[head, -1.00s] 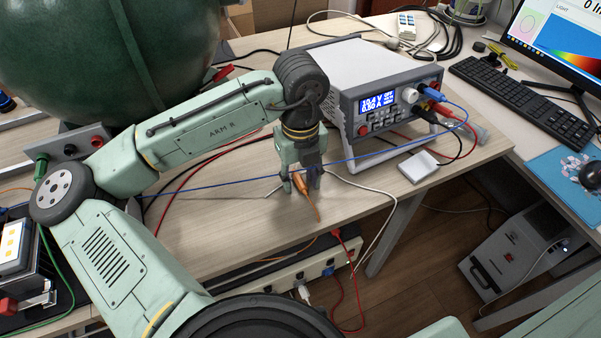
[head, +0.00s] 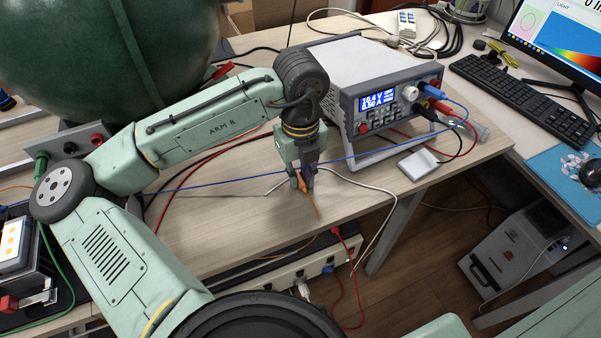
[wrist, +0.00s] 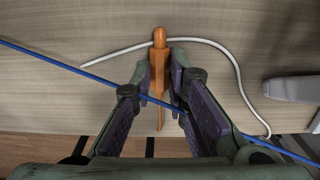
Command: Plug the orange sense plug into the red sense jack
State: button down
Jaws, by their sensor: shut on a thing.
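The orange sense plug (wrist: 158,62) is between the two fingers of my gripper (wrist: 161,82), which is shut on it, low over the wooden bench. Its rounded end points up in the wrist view and its thin orange lead runs down. In the head view my gripper (head: 303,182) hides most of the plug; an orange part (head: 302,183) and the lead show. Red sockets show at the right of the power supply front (head: 435,84) and on a small grey box (head: 97,139) at left. I cannot tell which is the red sense jack.
A blue cable (head: 225,183) crosses the bench by my gripper to the power supply (head: 377,105). A white cable (wrist: 232,75) curves beside the plug. A power strip (head: 290,275) lies below the bench edge. A large green vessel fills the back left.

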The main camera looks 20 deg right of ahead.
aim_at(301, 179)
jog(key=shift+r, duration=0.1)
jog(key=shift+r+p, duration=1.65)
jog(key=shift+r, duration=0.05)
jog(key=c, duration=2.1)
grip_release()
grip_shut()
